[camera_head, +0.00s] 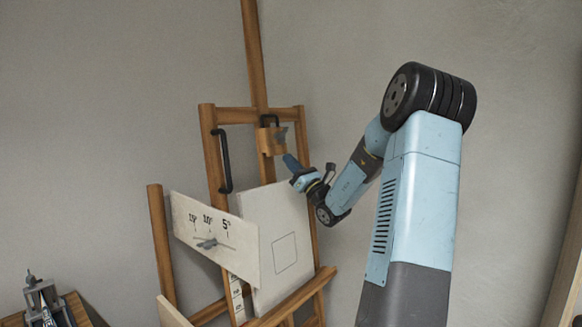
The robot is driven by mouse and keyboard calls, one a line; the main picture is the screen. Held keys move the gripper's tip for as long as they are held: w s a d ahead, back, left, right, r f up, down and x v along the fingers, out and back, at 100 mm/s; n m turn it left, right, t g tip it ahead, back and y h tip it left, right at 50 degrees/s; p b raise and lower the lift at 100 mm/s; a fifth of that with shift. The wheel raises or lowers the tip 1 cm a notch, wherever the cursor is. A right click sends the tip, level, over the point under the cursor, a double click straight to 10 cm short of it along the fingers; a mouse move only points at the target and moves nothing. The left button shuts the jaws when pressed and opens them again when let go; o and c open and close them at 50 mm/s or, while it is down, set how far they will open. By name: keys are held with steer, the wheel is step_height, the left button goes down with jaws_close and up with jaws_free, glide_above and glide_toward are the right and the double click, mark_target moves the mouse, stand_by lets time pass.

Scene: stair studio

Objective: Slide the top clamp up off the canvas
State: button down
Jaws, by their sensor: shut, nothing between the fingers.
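A wooden easel (210,155) stands in the middle of the head view. The top clamp (266,141) is a wooden block on the easel's central mast, with a dark handle on it. A pale canvas (272,214) with a square outline rests on the easel's lower ledge. The clamp is above the canvas's top edge; whether they touch is hard to tell. My gripper (291,161) is just below and right of the clamp, near the canvas's top. Its fingers look closed together with nothing held. Contact with the clamp cannot be made out.
A pale board (214,240) marked with numbers and a pointer sits in front of the easel's left side. A dark curved handle (224,160) is on the left upright. A metal device (42,300) stands at the lower left. The wall behind is plain.

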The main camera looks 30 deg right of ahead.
steer(key=w+f+v, duration=0.1)
steer(key=f+v, duration=0.1)
steer(key=v, duration=1.1)
steer(key=shift+w+a+f, duration=0.2)
steer(key=shift+w+a, duration=0.05)
steer(key=shift+w, duration=0.15)
